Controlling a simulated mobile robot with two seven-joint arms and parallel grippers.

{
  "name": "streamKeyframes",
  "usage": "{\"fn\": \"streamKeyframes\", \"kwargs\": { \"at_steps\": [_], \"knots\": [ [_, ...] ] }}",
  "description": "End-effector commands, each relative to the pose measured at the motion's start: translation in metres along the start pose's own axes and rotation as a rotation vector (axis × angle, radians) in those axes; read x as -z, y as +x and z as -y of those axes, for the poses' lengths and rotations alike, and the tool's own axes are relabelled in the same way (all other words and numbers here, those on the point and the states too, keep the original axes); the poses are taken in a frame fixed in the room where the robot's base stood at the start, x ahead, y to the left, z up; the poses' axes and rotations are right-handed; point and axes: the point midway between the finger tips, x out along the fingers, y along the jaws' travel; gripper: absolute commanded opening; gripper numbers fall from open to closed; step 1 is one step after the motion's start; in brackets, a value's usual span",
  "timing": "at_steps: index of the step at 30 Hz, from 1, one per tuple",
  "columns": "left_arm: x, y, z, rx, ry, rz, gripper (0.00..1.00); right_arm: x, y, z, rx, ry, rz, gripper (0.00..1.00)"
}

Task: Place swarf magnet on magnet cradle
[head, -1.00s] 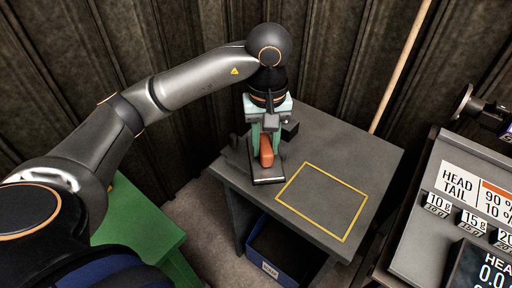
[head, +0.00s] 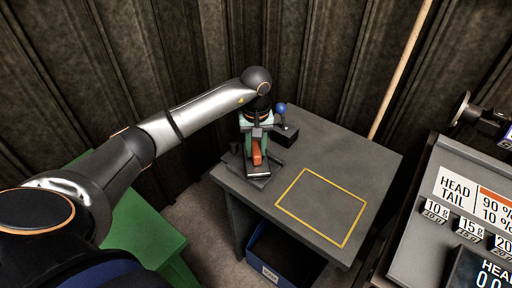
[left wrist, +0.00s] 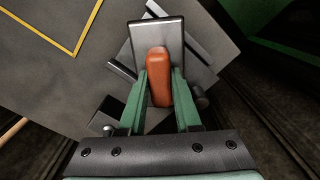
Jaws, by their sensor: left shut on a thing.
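The swarf magnet (head: 257,155) has an orange handle on a flat grey metal block. My left gripper (head: 256,147) is shut on the orange handle. The left wrist view shows the handle (left wrist: 159,80) between the green fingers (left wrist: 160,92). The magnet cradle (head: 263,183) is a dark plate with raised edges at the table's left corner. The magnet is over the cradle and hides part of it. In the left wrist view the block is turned at an angle to the cradle (left wrist: 203,77). I cannot tell whether they touch. My right gripper is not in view.
The grey table (head: 360,160) has a bare yellow-outlined area (head: 322,207). A dark box with a blue ball-topped lever (head: 281,109) stands just behind the cradle. A blue bin (head: 285,258) sits below. A control panel (head: 455,200) is at right, a green surface (head: 140,230) at left.

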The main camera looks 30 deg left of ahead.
Motion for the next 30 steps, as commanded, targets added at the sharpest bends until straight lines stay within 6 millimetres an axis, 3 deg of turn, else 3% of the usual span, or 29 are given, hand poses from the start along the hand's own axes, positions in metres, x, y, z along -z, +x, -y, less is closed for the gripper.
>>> {"fn": "streamKeyframes", "kwargs": {
  "at_steps": [12, 13, 18, 21, 30],
  "knots": [
    [0.0008, 0.0091, -0.0006, -0.003, -0.001, -0.003, 0.0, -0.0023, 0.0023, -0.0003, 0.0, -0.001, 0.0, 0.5],
    [0.0004, 0.0088, -0.0003, -0.001, -0.001, -0.002, 0.34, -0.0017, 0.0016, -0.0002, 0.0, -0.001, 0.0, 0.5],
    [0.0002, 0.0083, -0.0003, -0.001, -0.001, -0.001, 0.53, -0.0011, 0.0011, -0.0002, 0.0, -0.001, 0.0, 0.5],
    [0.0002, 0.0083, -0.0003, -0.001, -0.001, -0.001, 0.62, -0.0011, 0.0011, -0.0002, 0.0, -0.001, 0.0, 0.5],
    [0.0, 0.0042, -0.0005, -0.002, -0.001, -0.001, 0.62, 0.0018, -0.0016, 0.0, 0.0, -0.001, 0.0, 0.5]
  ]
}}
